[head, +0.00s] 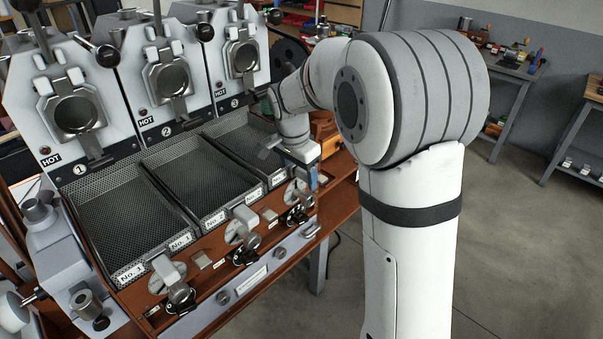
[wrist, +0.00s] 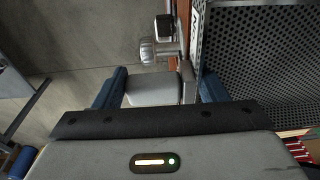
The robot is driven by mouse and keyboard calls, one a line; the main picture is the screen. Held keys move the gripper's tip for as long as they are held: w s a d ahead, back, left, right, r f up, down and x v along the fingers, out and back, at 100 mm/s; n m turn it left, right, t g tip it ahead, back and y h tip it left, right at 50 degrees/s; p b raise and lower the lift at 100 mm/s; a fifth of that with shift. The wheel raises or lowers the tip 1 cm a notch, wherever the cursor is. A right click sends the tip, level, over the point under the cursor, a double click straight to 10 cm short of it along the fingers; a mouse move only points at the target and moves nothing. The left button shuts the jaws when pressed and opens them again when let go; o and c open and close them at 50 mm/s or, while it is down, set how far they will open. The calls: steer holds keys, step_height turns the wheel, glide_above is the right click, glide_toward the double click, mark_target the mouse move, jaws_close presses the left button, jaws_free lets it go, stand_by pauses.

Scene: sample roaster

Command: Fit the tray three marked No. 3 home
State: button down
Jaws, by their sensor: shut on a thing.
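My gripper (head: 300,162) is at the front of the right-hand mesh tray (head: 240,131), below the machine head marked 3. In the wrist view my gripper's blue fingers (wrist: 160,90) are shut on a grey block (wrist: 152,92) at the front of this tray (wrist: 262,45), probably its handle. One finger is on the tray's inner side, the other outside. The tray lies in its bay; my gripper hides part of its front, so I cannot tell how its front edge sits. Its label (head: 278,180) is too small to read surely.
The middle tray (head: 195,175) and left tray (head: 120,210) lie alongside, with labels on their fronts. Levers and knobs (head: 240,228) stick out along the brown front rail. Signs marked HOT are on the heads above. Free floor (head: 500,210) lies to the right.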

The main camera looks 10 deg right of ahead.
steer(key=shift+c, duration=1)
jaws_free()
step_height(320, 180, up, 8)
steer(key=shift+s+a+b, duration=0.3)
steer(key=shift+s+a, duration=0.05)
steer(key=shift+a, duration=0.1)
